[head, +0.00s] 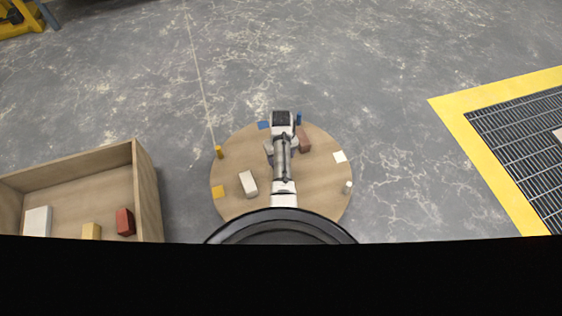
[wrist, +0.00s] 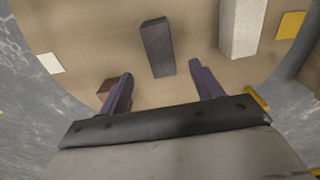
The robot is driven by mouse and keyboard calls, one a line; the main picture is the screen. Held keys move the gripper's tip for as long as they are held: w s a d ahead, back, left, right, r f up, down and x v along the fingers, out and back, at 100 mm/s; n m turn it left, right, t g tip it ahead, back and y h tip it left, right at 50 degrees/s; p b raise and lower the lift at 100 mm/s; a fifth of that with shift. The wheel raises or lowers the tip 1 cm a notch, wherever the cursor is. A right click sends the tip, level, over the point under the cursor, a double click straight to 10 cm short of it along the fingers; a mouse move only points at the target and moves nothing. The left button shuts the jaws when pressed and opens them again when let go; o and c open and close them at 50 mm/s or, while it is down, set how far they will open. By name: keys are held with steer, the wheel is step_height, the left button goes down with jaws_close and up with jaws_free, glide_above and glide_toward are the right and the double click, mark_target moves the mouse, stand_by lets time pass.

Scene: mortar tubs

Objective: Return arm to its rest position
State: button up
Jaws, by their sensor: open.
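My arm (head: 281,160) reaches out over a round wooden table (head: 318,190) in the head view. My gripper (wrist: 165,82) is open in the wrist view, with its two dark fingers apart and nothing held between them. A dark grey-brown block (wrist: 157,47) lies on the table just beyond the fingertips; my arm seems to hide it in the head view. A reddish-brown block (wrist: 105,88) shows partly behind the left finger. A white block (wrist: 241,28) lies to the right. The fingers are hidden in the head view.
On the table are a white block (head: 248,183), a reddish-brown block (head: 304,141), a yellow peg (head: 219,152), a blue peg (head: 298,118), a white peg (head: 347,187) and coloured squares. A wooden crate (head: 147,190) with blocks stands left. A yellow-edged floor grate (head: 525,130) lies right.

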step_height(320, 180, up, 5)
steer(key=shift+r+p, duration=0.1)
steer(key=shift+p, duration=0.3)
